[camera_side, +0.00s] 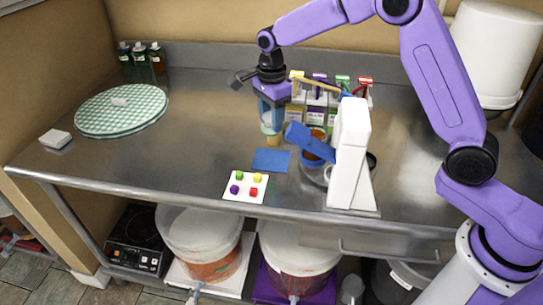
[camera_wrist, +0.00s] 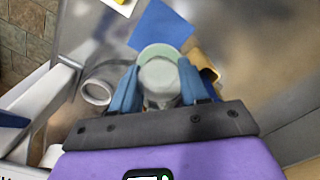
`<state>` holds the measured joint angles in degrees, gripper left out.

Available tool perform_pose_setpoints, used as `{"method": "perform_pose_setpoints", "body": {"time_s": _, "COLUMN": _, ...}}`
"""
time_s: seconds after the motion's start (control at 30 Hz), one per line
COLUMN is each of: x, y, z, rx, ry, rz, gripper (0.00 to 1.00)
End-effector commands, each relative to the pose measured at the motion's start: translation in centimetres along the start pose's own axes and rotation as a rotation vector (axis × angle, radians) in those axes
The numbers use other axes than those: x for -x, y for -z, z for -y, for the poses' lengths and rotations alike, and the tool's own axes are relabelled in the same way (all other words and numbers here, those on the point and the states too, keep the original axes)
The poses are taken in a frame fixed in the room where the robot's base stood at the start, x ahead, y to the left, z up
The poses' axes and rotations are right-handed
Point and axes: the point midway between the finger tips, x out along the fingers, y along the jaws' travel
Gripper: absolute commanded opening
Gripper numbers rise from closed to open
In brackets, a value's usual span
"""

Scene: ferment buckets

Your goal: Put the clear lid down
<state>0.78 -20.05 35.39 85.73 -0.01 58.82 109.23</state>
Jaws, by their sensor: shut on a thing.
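My gripper (camera_side: 271,116) points down over the back middle of the steel counter. Its blue fingers are shut on a pale, see-through round piece, which looks like the clear lid (camera_side: 267,128). In the wrist view the lid (camera_wrist: 163,52) shows as a greenish disc edge with a grey-white round top between the fingertips. A tan piece shows just under the fingers in the side view; I cannot tell whether it touches the lid. A blue square mat (camera_side: 271,160) lies flat and bare in front of my gripper, and it also shows in the wrist view (camera_wrist: 162,25).
A white stand with a blue lever (camera_side: 349,150) rises close on the right. Several colour-topped items (camera_side: 341,92) stand behind it. A green checked round mat (camera_side: 120,111) lies left. The counter between is clear.

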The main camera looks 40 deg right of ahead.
Motion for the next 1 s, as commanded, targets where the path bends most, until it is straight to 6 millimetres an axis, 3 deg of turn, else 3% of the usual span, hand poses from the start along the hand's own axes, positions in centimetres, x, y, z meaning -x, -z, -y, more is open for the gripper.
{"method": "perform_pose_setpoints", "body": {"time_s": 0.3, "x": -5.2, "y": -0.1, "z": -0.1, "rx": -0.002, "ry": -0.004, "rz": -0.001, "gripper": 0.15}}
{"method": "perform_pose_setpoints", "body": {"time_s": 0.53, "x": -6.7, "y": 0.0, "z": -0.1, "rx": -0.002, "ry": -0.003, "rz": -0.001, "gripper": 0.15}}
{"method": "perform_pose_setpoints", "body": {"time_s": 0.77, "x": -9.5, "y": 0.0, "z": -0.1, "rx": -0.001, "ry": -0.004, "rz": -0.001, "gripper": 0.15}}
{"method": "perform_pose_setpoints", "body": {"time_s": 1.0, "x": -9.6, "y": -0.1, "z": 0.0, "rx": -0.001, "ry": -0.001, "rz": 0.0, "gripper": 0.15}}
